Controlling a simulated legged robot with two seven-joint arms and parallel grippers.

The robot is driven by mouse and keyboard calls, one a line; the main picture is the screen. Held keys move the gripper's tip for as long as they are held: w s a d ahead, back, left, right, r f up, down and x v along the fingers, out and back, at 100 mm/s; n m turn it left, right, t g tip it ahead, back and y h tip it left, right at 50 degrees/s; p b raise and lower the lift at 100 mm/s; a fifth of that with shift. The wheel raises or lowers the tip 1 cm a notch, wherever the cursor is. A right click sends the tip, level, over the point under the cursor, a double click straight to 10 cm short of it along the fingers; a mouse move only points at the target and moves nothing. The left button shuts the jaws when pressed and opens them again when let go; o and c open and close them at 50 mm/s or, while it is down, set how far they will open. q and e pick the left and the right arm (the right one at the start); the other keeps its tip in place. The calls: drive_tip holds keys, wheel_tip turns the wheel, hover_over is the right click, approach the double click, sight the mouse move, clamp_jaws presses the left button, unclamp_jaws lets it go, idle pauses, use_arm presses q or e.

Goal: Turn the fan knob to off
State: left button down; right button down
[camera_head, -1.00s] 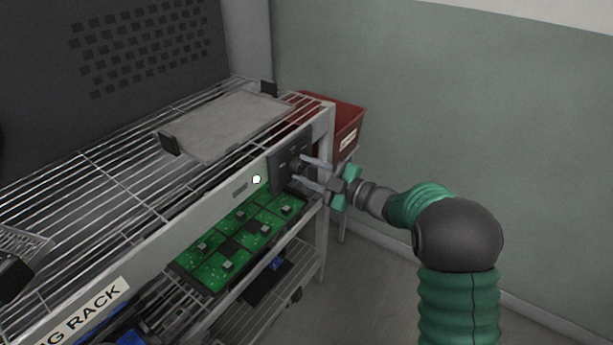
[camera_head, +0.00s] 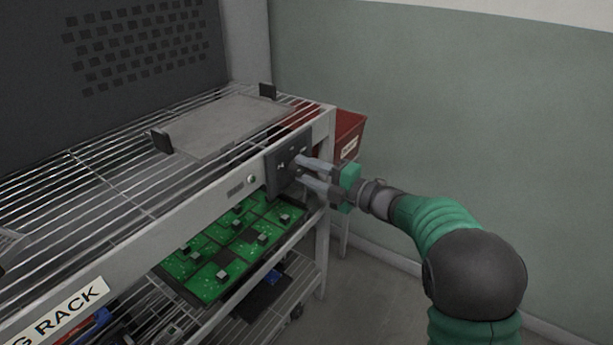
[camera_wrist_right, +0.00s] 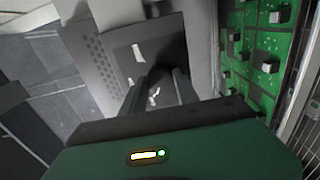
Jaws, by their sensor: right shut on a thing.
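The dark control panel (camera_head: 274,178) is fixed to the right end of the rack's front rail. My right gripper (camera_head: 301,172) reaches it from the right and is shut on the fan knob, which the fingers mostly hide in the head view. In the right wrist view the dark knob (camera_wrist_right: 168,72) shows between the two fingers of my right gripper (camera_wrist_right: 160,88), against the panel (camera_wrist_right: 117,62) with its pale markings. The knob's exact angle is hard to read. A small round indicator (camera_head: 251,179) left of the panel looks grey and dim. My left gripper is out of view.
The wire rack (camera_head: 95,205) carries a flat grey plate (camera_head: 215,125) between dark brackets. Green circuit boards (camera_head: 235,245) lie on the shelf below, close under the panel. A red bin (camera_head: 348,130) stands behind the rack's right end. Right of it is open floor and wall.

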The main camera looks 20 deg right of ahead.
drive_tip(key=shift+f, duration=0.35)
drive_tip(key=c, duration=0.9)
unclamp_jaws()
drive_tip(key=shift+r, duration=0.15)
drive_tip(key=p+v, duration=0.3)
drive_tip(key=v, duration=1.4)
drive_tip(key=shift+p, duration=0.4)
drive_tip(key=shift+w, duration=0.1)
